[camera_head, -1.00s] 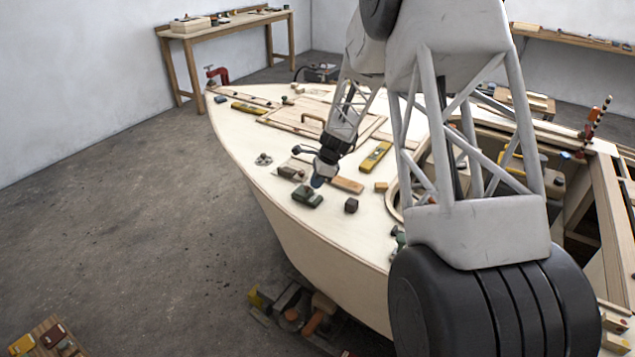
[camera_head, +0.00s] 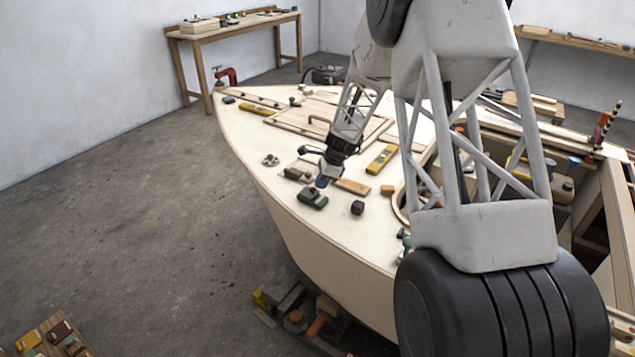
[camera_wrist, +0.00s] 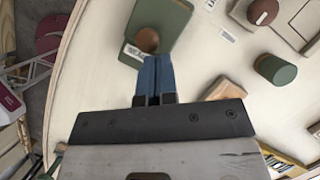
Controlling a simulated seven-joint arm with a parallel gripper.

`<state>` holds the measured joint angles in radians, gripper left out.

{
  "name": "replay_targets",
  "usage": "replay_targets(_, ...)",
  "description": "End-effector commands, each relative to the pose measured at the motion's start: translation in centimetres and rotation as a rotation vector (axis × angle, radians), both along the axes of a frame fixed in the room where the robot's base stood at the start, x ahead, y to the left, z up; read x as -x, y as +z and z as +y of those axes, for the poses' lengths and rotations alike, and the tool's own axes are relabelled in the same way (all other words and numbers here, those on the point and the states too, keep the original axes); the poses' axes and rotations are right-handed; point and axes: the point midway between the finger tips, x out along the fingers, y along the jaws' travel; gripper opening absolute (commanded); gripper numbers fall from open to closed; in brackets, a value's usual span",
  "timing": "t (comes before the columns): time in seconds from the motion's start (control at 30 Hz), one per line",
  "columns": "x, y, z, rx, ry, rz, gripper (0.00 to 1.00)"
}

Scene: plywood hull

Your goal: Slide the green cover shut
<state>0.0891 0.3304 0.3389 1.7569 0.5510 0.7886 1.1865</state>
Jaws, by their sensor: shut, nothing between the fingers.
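The green cover (camera_wrist: 172,22) is a flat plate with a round brown knob (camera_wrist: 148,40) near its lower edge in the wrist view. A small white label lies beside the knob. In the head view the green cover (camera_head: 312,199) lies on the pale deck near its left edge. My gripper (camera_wrist: 154,62) has blue fingertips, pressed together and empty. They are right at the near side of the knob; I cannot tell whether they touch it. In the head view my gripper (camera_head: 321,182) is just above and behind the green cover.
A green cylinder (camera_wrist: 275,69) and a wooden block (camera_wrist: 223,89) stand to the right in the wrist view. A board with another brown knob (camera_wrist: 263,11) is at the upper right. In the head view a dark block (camera_head: 357,208) and a yellow level (camera_head: 382,158) lie nearby.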

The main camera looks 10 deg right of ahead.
Motion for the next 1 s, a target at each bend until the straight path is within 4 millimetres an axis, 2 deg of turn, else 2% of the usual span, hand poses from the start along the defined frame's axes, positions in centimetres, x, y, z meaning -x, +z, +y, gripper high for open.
replay_targets(0.17,0.2,0.2,-2.5,0.000,-0.003,-0.002,0.00)
replay_targets(0.5,0.3,5.8,-4.5,0.001,-0.001,-0.006,0.00)
replay_targets(0.7,0.4,8.2,-5.5,0.001,-0.003,-0.006,0.00)
replay_targets(1.0,0.5,9.5,-6.0,0.000,-0.001,-0.004,0.00)
